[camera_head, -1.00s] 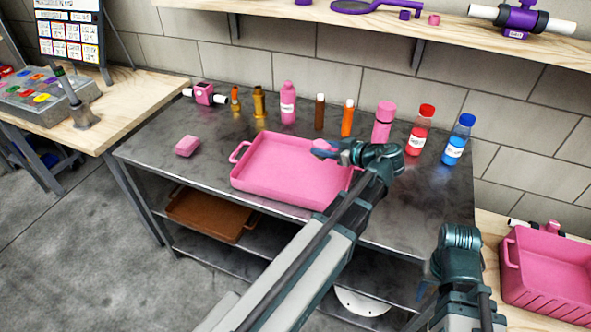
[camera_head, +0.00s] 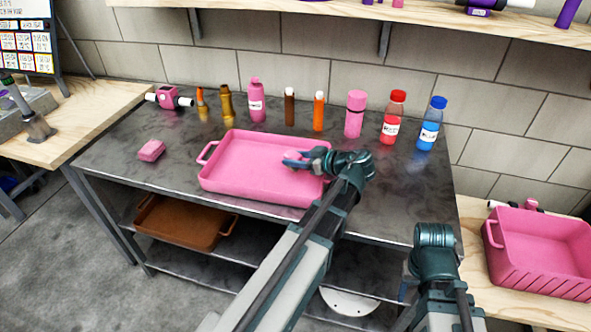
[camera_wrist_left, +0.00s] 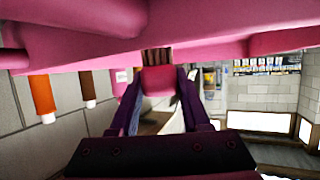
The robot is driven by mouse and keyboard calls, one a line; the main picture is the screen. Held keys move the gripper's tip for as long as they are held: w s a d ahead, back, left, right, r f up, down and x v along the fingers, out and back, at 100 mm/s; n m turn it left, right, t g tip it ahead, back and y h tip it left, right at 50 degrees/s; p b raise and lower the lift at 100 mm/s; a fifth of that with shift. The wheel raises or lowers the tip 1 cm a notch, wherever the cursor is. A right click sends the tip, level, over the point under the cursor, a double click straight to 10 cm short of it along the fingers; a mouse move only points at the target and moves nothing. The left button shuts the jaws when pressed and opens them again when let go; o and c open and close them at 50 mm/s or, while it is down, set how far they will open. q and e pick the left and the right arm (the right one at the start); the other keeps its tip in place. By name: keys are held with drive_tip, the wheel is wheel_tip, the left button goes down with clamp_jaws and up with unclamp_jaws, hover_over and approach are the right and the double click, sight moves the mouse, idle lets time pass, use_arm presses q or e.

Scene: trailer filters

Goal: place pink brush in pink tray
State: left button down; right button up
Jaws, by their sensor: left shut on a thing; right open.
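The pink tray (camera_head: 225,178) lies on the dark metal table, and nothing shows in its visible part. My left gripper (camera_head: 298,160) is over the tray's right half, coming in from the front right. It is shut on the pink brush (camera_wrist_left: 158,80), whose brown bristles show beyond the fingertips in the left wrist view. In the head view the brush is small and mostly covered by the gripper. I cannot tell whether it touches the tray floor. My right gripper (camera_head: 404,290) is low in front of the table, away from the tray, and mostly hidden.
A pink block (camera_head: 151,150) lies left of the tray. Several bottles stand along the back, including a red one (camera_head: 393,118) and a blue one (camera_head: 431,125). A brown tray (camera_head: 180,225) sits on the lower shelf. A deep pink bin (camera_head: 540,250) stands at right.

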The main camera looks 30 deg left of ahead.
use_arm(q)
wheel_tip(320, 180, down, 3)
drive_tip(key=shift+f+b, duration=0.15)
drive_tip(key=shift+b, duration=1.05)
drive_tip(key=c, duration=0.8)
unclamp_jaws()
drive_tip(key=shift+c, duration=0.2)
drive_tip(key=o, duration=0.5)
